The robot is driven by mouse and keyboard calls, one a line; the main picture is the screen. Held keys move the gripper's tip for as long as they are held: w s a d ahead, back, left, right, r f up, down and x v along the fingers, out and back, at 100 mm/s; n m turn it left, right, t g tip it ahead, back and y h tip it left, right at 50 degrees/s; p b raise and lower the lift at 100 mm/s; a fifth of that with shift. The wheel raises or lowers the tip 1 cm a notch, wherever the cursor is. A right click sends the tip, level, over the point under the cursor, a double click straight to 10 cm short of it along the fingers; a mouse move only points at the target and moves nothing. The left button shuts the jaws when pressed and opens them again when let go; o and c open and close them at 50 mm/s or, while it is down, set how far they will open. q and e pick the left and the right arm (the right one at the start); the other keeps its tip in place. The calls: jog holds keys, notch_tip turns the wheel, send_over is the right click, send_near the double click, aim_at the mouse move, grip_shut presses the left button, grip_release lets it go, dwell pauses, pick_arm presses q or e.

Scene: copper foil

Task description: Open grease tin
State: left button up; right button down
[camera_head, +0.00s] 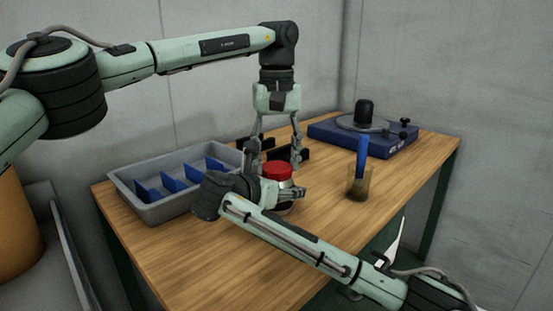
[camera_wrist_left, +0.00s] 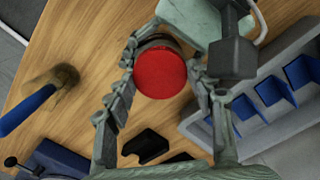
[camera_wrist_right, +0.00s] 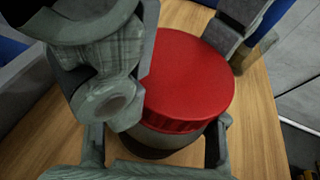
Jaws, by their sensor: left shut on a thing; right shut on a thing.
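The grease tin (camera_head: 284,206) stands upright on the table with its round red lid (camera_head: 278,170) on top. The lid fills the middle of the left wrist view (camera_wrist_left: 160,72) and the right wrist view (camera_wrist_right: 190,75). My left gripper (camera_head: 273,166) points straight down from above, its fingers on either side of the lid and shut on it. My right gripper (camera_wrist_right: 158,140) comes in low from the side and is shut on the tin's grey body (camera_wrist_right: 165,142) below the lid. In the head view my right wrist and fingers hide much of the body.
A grey tray (camera_head: 150,212) with blue dividers lies left of the tin. A cup (camera_head: 357,187) with a blue-handled brush (camera_head: 362,150) stands to the right. A blue device (camera_head: 385,146) with a round plate is at the back right. Black holders (camera_head: 290,153) are behind. The front table is clear.

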pick_arm(q)
jog(key=shift+n, duration=0.3)
jog(key=o, duration=1.3)
jog(key=shift+r, duration=2.4)
jog(key=shift+c, duration=0.3)
notch_tip(320, 180, up, 3)
jog(key=m, duration=0.2)
jog(key=shift+f+m, duration=0.15)
jog(key=shift+m, duration=0.45)
jog(key=shift+f, duration=3.75)
